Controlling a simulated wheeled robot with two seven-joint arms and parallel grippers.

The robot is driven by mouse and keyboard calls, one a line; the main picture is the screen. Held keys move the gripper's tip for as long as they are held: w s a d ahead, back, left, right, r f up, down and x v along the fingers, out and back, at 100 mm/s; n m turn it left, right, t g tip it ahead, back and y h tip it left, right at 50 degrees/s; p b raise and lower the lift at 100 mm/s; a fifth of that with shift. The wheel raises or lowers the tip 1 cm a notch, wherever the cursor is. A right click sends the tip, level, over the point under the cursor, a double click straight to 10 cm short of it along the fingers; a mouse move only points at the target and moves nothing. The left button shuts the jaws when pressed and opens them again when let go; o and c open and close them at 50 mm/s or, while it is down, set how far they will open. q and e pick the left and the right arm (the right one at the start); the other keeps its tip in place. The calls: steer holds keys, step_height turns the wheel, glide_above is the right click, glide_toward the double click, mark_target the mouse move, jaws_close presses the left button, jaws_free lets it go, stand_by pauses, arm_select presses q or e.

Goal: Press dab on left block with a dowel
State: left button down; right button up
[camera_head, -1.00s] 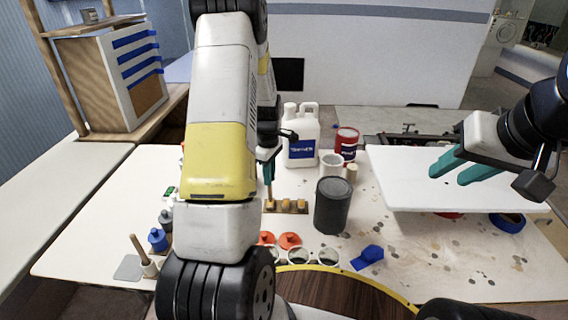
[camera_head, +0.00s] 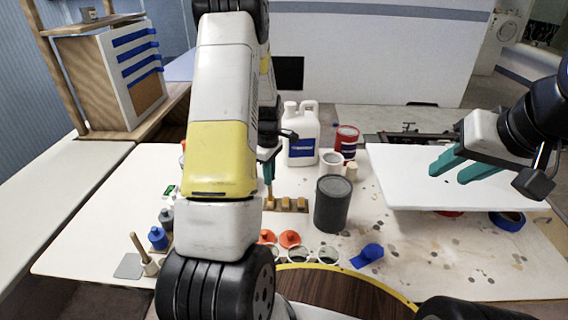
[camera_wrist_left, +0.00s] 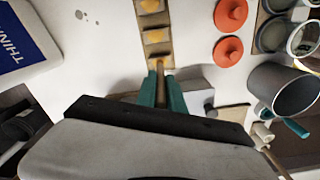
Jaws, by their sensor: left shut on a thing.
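A brown strip carries three small blocks with orange-yellow dabs: the left block (camera_head: 270,204), the middle block (camera_head: 286,204) and the right block (camera_head: 302,205). My left gripper (camera_head: 267,160) is shut on a thin wooden dowel (camera_head: 269,188), which points down. The dowel's lower end is at the left block; whether it touches the dab cannot be told. In the left wrist view the fingers (camera_wrist_left: 162,88) grip the dowel (camera_wrist_left: 160,72), which hides much of the left block. The middle block (camera_wrist_left: 157,37) shows clear there. My right gripper (camera_head: 463,166) is open and empty above a white board.
A dark grey can (camera_head: 332,205) stands right of the strip. A white thinner bottle (camera_head: 301,138) and a red can (camera_head: 346,142) stand behind. Orange lids (camera_head: 289,239) and round open cups (camera_head: 327,254) lie in front. A white board (camera_head: 430,185) is at right.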

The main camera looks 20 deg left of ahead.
stand_by(0.4)
arm_select(q)
steer(key=shift+r, duration=3.45)
